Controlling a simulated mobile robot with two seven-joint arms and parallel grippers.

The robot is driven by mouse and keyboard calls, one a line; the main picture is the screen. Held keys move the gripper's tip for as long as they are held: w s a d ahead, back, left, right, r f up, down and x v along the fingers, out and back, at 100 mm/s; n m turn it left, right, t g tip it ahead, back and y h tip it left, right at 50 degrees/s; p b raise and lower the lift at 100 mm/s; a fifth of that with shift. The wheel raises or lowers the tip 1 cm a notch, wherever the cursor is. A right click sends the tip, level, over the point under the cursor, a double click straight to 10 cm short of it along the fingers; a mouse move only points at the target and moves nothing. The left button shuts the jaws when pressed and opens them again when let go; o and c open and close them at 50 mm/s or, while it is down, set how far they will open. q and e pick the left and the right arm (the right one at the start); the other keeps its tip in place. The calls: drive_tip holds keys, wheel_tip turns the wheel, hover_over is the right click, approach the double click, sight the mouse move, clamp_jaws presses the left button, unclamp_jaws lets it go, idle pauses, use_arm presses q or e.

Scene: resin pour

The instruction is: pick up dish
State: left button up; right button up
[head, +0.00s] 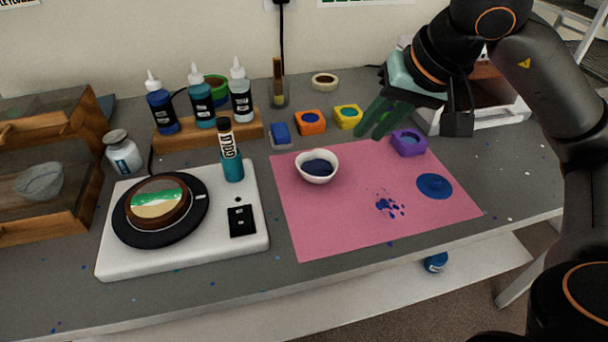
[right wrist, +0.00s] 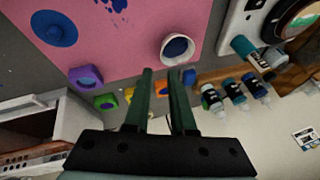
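The dish appears to be the small white bowl (head: 330,178) with dark blue contents, upright on the pink mat (head: 350,225) in the head view. It also shows in the right wrist view (right wrist: 164,57), just beyond the fingertips. My right gripper (head: 370,132) has dark green fingers and hangs above the back edge of the mat, right of the bowl and apart from it. In the right wrist view its two fingers (right wrist: 160,74) stand apart with nothing between them. My left gripper is out of view.
A white turntable base (head: 110,256) with a teal bottle (head: 232,165) stands left of the bowl. A blue disc (head: 434,186) and blue splatter lie on the mat.

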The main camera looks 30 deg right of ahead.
sight(337, 162)
drive_tip(key=b+x, duration=0.1)
drive_tip(key=x, duration=0.5)
drive_tip(key=shift+a+f, duration=0.15)
drive_tip(key=shift+f, duration=0.15)
drive_tip(key=shift+w+b+x, duration=0.25)
drive_tip(key=shift+b+x, duration=0.2)
drive_tip(key=shift+x, duration=2.6)
drive_tip(key=shift+a+r, duration=0.1)
clamp_jaws()
